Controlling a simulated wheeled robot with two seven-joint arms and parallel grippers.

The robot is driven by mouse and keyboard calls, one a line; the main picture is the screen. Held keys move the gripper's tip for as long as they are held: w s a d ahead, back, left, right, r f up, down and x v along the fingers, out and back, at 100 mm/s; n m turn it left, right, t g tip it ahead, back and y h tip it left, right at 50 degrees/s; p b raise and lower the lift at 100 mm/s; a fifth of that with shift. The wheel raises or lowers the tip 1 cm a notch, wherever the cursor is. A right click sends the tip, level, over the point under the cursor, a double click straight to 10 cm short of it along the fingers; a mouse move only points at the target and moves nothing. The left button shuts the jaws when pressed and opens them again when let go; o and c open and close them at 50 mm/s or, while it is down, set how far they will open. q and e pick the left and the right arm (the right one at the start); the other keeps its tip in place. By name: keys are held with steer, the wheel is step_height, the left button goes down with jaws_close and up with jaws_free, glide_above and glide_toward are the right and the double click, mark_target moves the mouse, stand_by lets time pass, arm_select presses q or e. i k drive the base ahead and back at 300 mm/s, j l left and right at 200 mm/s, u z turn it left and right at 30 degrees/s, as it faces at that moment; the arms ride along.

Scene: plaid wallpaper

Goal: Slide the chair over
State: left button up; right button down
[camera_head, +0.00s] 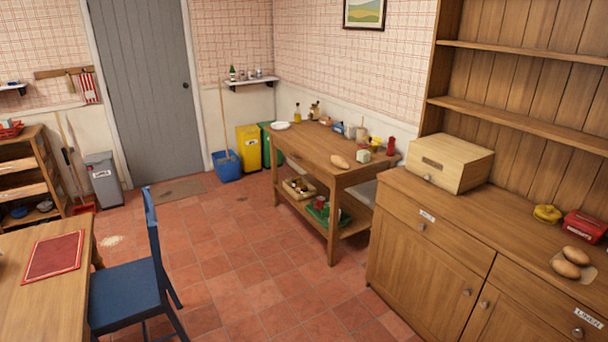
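A blue chair (128,290) stands at the lower left of the head view, beside the right end of a wooden table (75,299). Its seat faces the table and its tall backrest is on the right side, away from the table. The front of the seat is close to the table edge; I cannot tell whether they touch. The lower legs are partly cut off by the bottom of the picture. Neither of my grippers is in view.
Red tiled floor (235,270) is clear between the chair and the wooden workbench (325,152). A dresser (422,245) fills the right side. A grey bin (104,180), blue bucket (227,166) and yellow bin (249,148) line the back near a grey door (146,80).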

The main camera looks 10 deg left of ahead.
mark_target(130, 294)
steer(key=i+l+u, duration=0.1)
steer(key=i, duration=0.35)
steer(key=i+l+u, duration=0.15)
steer(key=i, duration=0.25)
steer(key=i+l+u, duration=0.1)
steer(key=i, duration=0.35)
steer(key=i+l+u, duration=0.15)
steer(key=i+l, duration=0.15)
steer(key=i+u, duration=0.35)
steer(key=u, duration=0.15)
steer(key=i+l+u, duration=0.25)
steer(key=u, duration=0.25)
steer(key=i+l+u, duration=0.3)
steer(key=u, duration=0.15)
steer(key=i+l+u, duration=0.2)
steer(key=l+u, duration=0.3)
steer(key=j, duration=0.1)
